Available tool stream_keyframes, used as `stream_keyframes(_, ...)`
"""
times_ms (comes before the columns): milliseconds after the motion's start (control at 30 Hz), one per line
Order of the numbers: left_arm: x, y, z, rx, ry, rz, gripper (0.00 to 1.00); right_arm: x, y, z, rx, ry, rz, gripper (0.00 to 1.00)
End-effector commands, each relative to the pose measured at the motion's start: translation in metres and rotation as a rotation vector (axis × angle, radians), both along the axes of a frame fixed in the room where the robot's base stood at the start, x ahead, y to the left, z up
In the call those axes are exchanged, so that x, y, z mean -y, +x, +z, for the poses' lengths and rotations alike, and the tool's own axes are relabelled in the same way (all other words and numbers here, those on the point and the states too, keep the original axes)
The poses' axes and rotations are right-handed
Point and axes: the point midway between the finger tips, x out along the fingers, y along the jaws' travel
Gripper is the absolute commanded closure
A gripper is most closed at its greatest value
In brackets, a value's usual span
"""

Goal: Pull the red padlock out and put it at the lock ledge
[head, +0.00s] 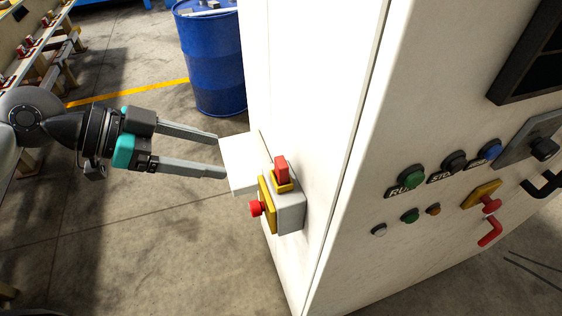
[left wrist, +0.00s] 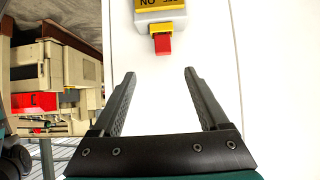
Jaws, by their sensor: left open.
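A red block (head: 281,168) that looks like the red padlock sits upright in a yellow collar on top of a small grey box (head: 291,213) on the white cabinet's side. In the left wrist view the red block (left wrist: 163,43) shows beyond the fingertips, with its yellow collar against the box. My left gripper (head: 222,155) is open and empty, left of the block and apart from it. Its fingertips are by a plain white ledge (head: 238,163) on the cabinet side, perhaps the lock ledge; I cannot tell whether they touch. My right gripper is not in view.
The white cabinet (head: 400,110) fills the right, with several buttons, a red handle (head: 490,232) and a black handle (head: 543,183) on its front. A red mushroom button (head: 255,208) sticks out of the box. A blue drum (head: 211,60) stands behind. Floor at lower left is clear.

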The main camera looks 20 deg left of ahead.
Motion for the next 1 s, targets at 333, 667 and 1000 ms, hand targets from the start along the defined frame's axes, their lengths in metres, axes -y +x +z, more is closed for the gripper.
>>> stream_keyframes(333, 0.023, 0.016, -0.02, 0.002, 0.002, -0.003, 0.22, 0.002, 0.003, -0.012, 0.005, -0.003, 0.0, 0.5)
stream_keyframes(667, 0.036, 0.026, -0.031, 0.003, -0.003, 0.005, 0.22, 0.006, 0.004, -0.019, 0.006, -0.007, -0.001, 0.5)
stream_keyframes(1000, 0.048, 0.034, -0.04, 0.004, -0.002, 0.003, 0.22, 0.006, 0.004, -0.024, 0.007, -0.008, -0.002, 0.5)
